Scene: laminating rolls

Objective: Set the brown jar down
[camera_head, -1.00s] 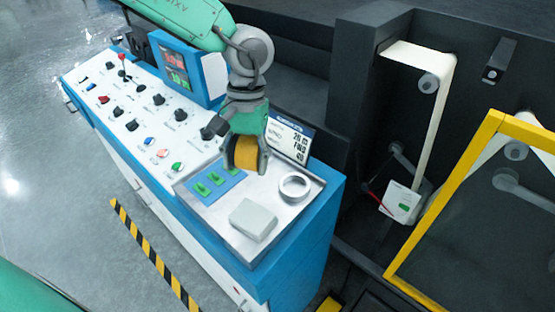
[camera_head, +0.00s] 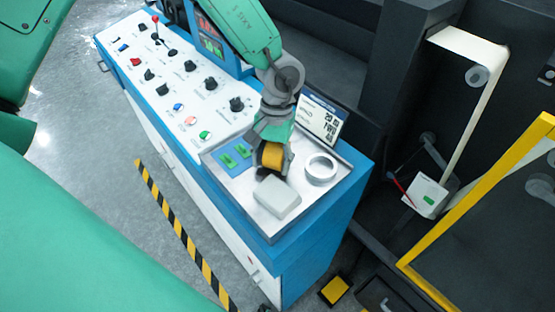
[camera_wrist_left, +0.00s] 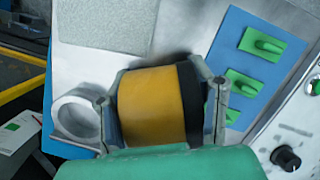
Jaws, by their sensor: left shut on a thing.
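The brown jar (camera_head: 271,156) looks orange-brown with a dark band at one end. My left gripper (camera_head: 270,166) is shut on it, above the metal tray (camera_head: 238,178) at the near end of the blue console. In the left wrist view the jar (camera_wrist_left: 152,104) lies sideways between the two fingers, its dark end to the right. A dark shadow shows on the metal beside it; I cannot tell whether the jar touches the tray. My right gripper is not in view.
A pale grey block (camera_head: 277,198) lies just in front of the jar, and a white ring (camera_head: 320,169) is to its right. Green switches (camera_head: 236,155) on a blue plate sit to its left. A small display (camera_head: 320,118) stands behind. Bare metal between them is narrow.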

